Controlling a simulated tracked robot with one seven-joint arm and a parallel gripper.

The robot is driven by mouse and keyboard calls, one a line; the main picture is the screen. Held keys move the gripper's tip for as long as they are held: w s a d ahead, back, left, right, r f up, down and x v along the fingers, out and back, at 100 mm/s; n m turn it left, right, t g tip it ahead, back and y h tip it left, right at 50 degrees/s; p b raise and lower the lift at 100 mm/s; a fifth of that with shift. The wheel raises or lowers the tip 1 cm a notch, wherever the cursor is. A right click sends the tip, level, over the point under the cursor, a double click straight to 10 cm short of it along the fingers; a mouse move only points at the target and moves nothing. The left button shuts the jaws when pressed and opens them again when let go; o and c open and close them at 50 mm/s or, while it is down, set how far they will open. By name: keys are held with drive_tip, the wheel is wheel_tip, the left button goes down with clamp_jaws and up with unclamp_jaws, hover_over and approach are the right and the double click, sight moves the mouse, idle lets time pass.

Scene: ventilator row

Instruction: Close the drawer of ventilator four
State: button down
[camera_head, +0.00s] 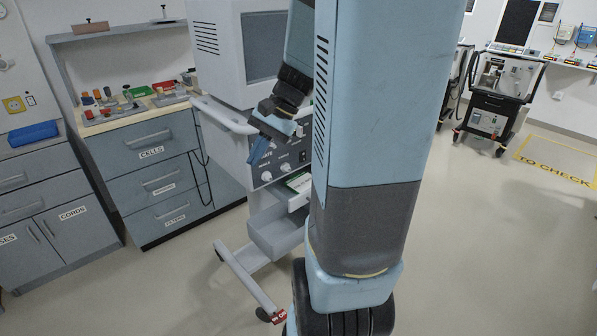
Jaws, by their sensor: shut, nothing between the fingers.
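A ventilator (238,78) on a wheeled cart stands just beyond my arm, with a screen on top and a dark control panel (287,163) below. A grey drawer (274,232) low on the cart sticks out toward the front; my arm hides its right part, so how far it is open is unclear. I cannot read a number four on this ventilator. My gripper (256,152) is shut and empty, in front of the control panel's left side and above the drawer. It appears apart from the drawer.
A drawer cabinet (150,182) with small parts on its top stands at the left, beside another cabinet (48,205). The cart's leg with a red tag (279,316) reaches forward along the floor. Another ventilator (495,100) stands at the far right.

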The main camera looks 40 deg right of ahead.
drive_tip(key=w+d+f+m+t+y, duration=0.2)
drive_tip(key=w+d+f+m+t, duration=0.15)
drive_tip(key=d+f+m, duration=0.5)
drive_tip(key=w+d+f+m+t+y, duration=0.2)
drive_tip(key=d+f+m+t+y, duration=0.25)
drive_tip(key=d, duration=0.75)
drive_tip(key=s+d+f+m+t+h, duration=0.4)
drive_tip(key=s+d+f+m+h, duration=0.15)
drive_tip(key=d+f, duration=0.35)
drive_tip(key=s+d+f+m+t+h, duration=0.4)
drive_tip(key=d+f+m+t+h, duration=0.15)
drive_tip(key=d+f+m, duration=0.35)
drive_tip(key=w+a+n, duration=0.2)
drive_tip(key=w, duration=1.1)
drive_tip(key=shift+f+g, duration=0.35)
drive_tip(key=shift+f, duration=0.1)
drive_tip(key=shift+w+h, duration=0.2)
drive_tip(key=shift+h, duration=0.05)
drive_tip(key=w, duration=0.7)
drive_tip(key=w+a, duration=0.1)
drive_tip(key=w, duration=0.3)
drive_tip(key=shift+w, duration=0.35)
drive_tip(key=shift+w+r, duration=0.15)
drive_tip(key=shift+a, duration=0.1)
